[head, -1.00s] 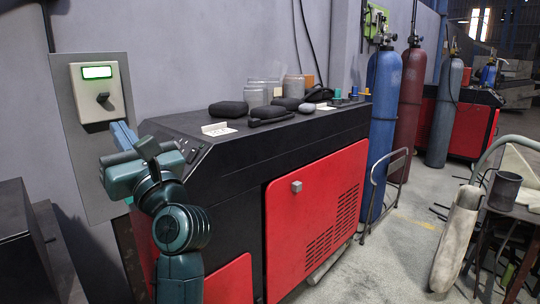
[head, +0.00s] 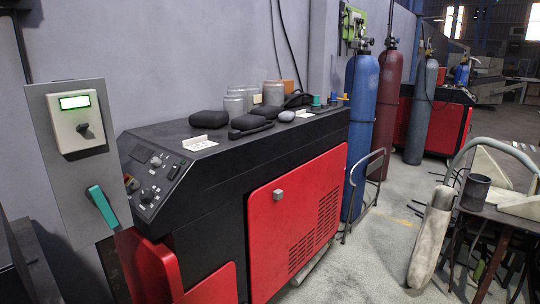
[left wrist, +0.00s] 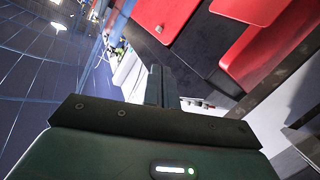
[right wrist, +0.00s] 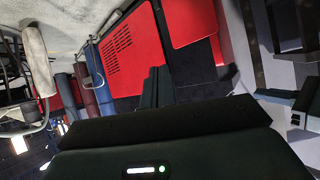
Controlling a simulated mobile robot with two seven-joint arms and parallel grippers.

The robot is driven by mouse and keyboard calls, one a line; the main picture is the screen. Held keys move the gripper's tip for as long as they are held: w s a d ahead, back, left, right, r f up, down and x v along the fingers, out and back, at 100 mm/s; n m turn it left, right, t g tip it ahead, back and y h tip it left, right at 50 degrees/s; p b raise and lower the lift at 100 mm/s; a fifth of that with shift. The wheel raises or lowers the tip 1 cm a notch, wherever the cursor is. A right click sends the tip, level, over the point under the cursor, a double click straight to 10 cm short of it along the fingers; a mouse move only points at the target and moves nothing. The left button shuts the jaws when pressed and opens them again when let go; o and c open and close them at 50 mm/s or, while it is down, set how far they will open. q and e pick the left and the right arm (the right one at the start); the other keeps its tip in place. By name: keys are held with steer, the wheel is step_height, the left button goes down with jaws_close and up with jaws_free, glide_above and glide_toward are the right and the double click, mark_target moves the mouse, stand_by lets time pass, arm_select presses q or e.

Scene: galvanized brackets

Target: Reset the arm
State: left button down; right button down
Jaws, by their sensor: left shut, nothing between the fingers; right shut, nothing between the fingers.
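My left gripper (left wrist: 160,80) shows in the left wrist view, its two dark fingers together with nothing between them. My right gripper (right wrist: 158,82) shows in the right wrist view, also shut and empty. Neither gripper nor arm shows in the head view. Both grippers are apart from the red and black machine (head: 262,210). A teal lever-like handle (head: 103,207) slants on the grey wall panel (head: 45,170), below a pale box (head: 80,125) with a lit green display and a dark knob.
Black pouches (head: 208,118) and jars (head: 273,93) stand on the machine's top. Blue (head: 362,125) and dark red (head: 389,95) gas cylinders stand beyond it. A cluttered table (head: 510,205) is at the right. Grey floor (head: 390,220) is open between them.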

arm_select(q)
steer(key=s+f+m+g+y, duration=0.1)
steer(key=s+f+m+g, duration=0.3)
steer(key=s+f, duration=0.5)
steer(key=shift+s+a+g+p, duration=0.15)
steer(key=shift+s+g+p, duration=0.2)
steer(key=shift+s, duration=0.25)
